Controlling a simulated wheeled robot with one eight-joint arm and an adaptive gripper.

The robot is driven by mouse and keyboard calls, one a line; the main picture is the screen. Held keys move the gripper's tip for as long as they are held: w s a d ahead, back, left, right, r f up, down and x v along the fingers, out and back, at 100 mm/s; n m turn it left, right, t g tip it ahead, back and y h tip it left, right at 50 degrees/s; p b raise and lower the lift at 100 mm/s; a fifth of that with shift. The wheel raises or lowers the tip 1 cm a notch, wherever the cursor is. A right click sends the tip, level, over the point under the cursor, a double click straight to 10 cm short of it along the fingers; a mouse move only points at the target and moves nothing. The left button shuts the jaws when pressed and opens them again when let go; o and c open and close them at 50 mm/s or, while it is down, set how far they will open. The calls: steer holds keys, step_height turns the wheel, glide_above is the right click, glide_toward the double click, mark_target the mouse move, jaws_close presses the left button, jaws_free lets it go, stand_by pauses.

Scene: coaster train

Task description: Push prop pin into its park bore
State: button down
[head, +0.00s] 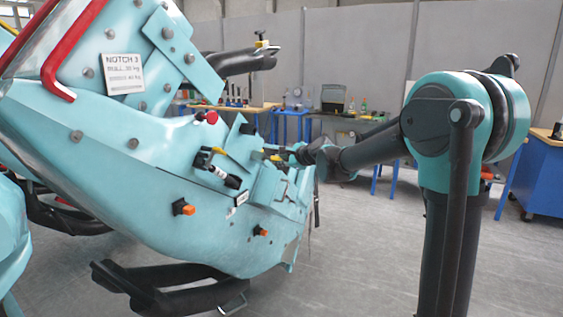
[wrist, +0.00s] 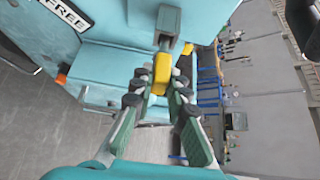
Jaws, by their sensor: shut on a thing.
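The prop pin shows as a yellow grip (wrist: 161,72) in the wrist view, with a short grey shank running up from it. The shank meets a grey metal block (wrist: 168,20) on the teal body; I cannot tell how deep it sits or whether this is the park bore. My gripper (wrist: 160,84) is shut on the yellow grip, one finger on each side. In the head view my gripper (head: 297,154) is at the right end of the teal car body (head: 130,160), small and partly hidden, and the pin is hard to make out.
A "FREE" label (wrist: 66,12) is on the body left of the block. The body carries a red knob (head: 211,117), a black-handled lever (head: 228,179) and orange knobs (head: 184,208). Workbenches stand behind; the grey floor (head: 350,260) at centre right is clear.

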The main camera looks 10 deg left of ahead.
steer(key=shift+w+a, duration=0.2)
steer(key=shift+a, duration=0.3)
steer(key=shift+w+a, duration=0.2)
steer(key=shift+a, duration=0.3)
steer(key=c, duration=1.4)
jaws_free()
steer(key=v, duration=1.2)
steer(key=shift+s+f, duration=0.1)
steer(key=s+d+f+n+g+h, duration=0.2)
steer(key=s+d+f+n, duration=0.3)
steer(key=s+d+f, duration=0.4)
steer(key=s+d+f+n+g+h, duration=0.1)
steer(key=s+d+f+n+h, duration=0.3)
steer(key=s+d+f, duration=0.5)
steer(key=s+d+f+n+g+h, duration=0.2)
steer(key=s+d+f+n, duration=0.5)
steer(key=s+f, duration=0.6)
steer(key=shift+s+d+n+g+h, duration=0.15)
steer(key=shift+d+h, duration=0.2)
steer(key=shift+d, duration=0.2)
steer(key=shift+s+d+n+g+h, duration=0.15)
steer(key=shift+d+h, duration=0.2)
steer(key=shift+d, duration=0.2)
